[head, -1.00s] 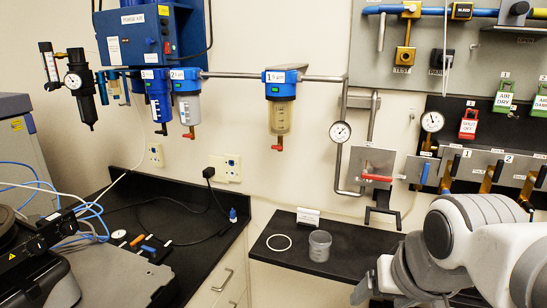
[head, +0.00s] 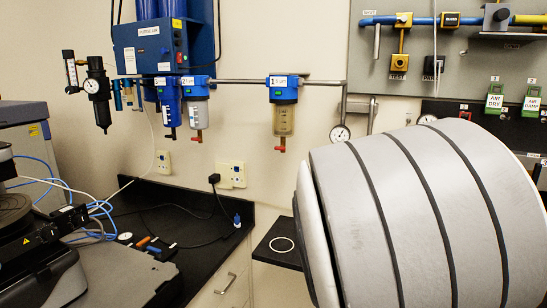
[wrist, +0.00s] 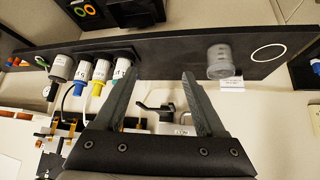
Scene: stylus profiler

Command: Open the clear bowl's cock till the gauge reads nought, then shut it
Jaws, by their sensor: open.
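A filter labelled 1 (head: 283,90) hangs on the wall pipe in the head view, with a blue head and a clear yellowish bowl (head: 283,119). A red cock (head: 281,147) sits under that bowl; whether it is open or shut is too small to tell. A round white gauge (head: 340,133) stands to its right, partly covered by my arm, and its reading is too small to make out. My gripper (wrist: 159,77) is open and empty in the wrist view, beside the dark shelf and far from the filters. The head view does not show my gripper.
My arm covers the head view's lower right.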

